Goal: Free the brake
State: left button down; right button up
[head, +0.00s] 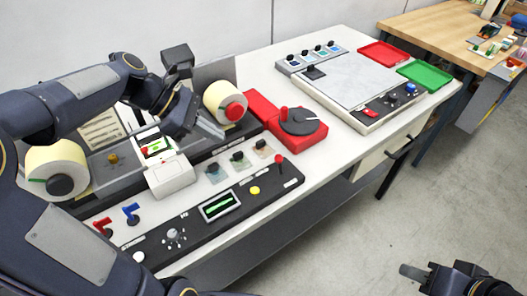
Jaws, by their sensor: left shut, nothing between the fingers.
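The label rewinder has a cream roll (55,168) at the left and a smaller cream roll with a red hub (226,101) at the right. Its dark control panel (188,226) carries a red lever (103,227) and a blue lever (130,212) at the left, and an upright red-knobbed lever (280,163) at the right end. I cannot tell which control is the brake. My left gripper (178,127) is shut and empty above the rewinder, between the rolls. My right gripper (413,272) is at the bottom right, away from the table; its fingers are partly hidden.
A red unit with a dark disc (300,121) stands right of the rewinder. Beyond it are a flat-topped device (345,78), a red tray (382,54) and a green tray (425,75). A wooden bench (437,27) stands at the back right. The floor at right is clear.

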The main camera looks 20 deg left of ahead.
aim_at(279, 164)
pick_arm(q)
jog(key=x, duration=0.9)
jog(key=shift+d+f+b, duration=0.1)
jog(key=shift+f+b, duration=0.05)
jog(key=shift+b, duration=0.15)
jog(key=d, duration=0.1)
jog(key=w+d, duration=0.1)
jog(key=d, duration=0.1)
jog(key=shift+d+f, duration=0.1)
jog(key=shift+d, duration=0.05)
jog(key=shift+w+d+p, duration=0.15)
jog(key=shift+d+p, duration=0.15)
jog(key=shift+d, duration=0.15)
